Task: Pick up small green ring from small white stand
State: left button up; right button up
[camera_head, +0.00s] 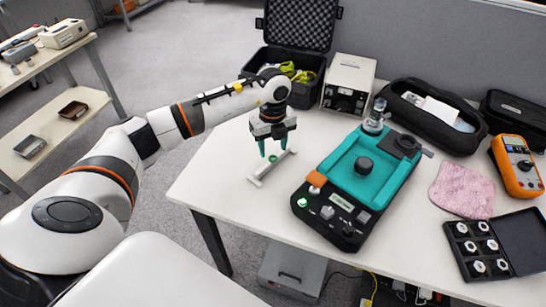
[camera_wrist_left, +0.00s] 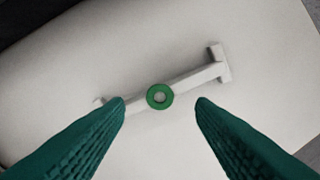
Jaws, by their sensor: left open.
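The small green ring (camera_wrist_left: 160,97) sits on the bar of the small white stand (camera_wrist_left: 196,78), near its middle. In the head view the ring (camera_head: 272,158) is a small green spot on the white stand (camera_head: 260,178), which lies on the table near its left end. My left gripper (camera_head: 273,152) is open above the stand, with its green fingers pointing down. In the left wrist view its fingertips (camera_wrist_left: 160,103) are apart on either side of the ring, touching nothing that I can see. One end of the stand is partly hidden by a finger. My right gripper is not in view.
A teal and black calibration device (camera_head: 360,180) stands right of the stand. Behind are an open black case (camera_head: 300,50) and a white box instrument (camera_head: 349,84). A pink cloth (camera_head: 463,189), an orange multimeter (camera_head: 517,165) and a black weight case (camera_head: 480,250) lie at the right.

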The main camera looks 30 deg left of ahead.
aim_at(273, 159)
pick_arm(q)
jog(key=shift+f, duration=1.3)
jog(key=c, duration=1.1)
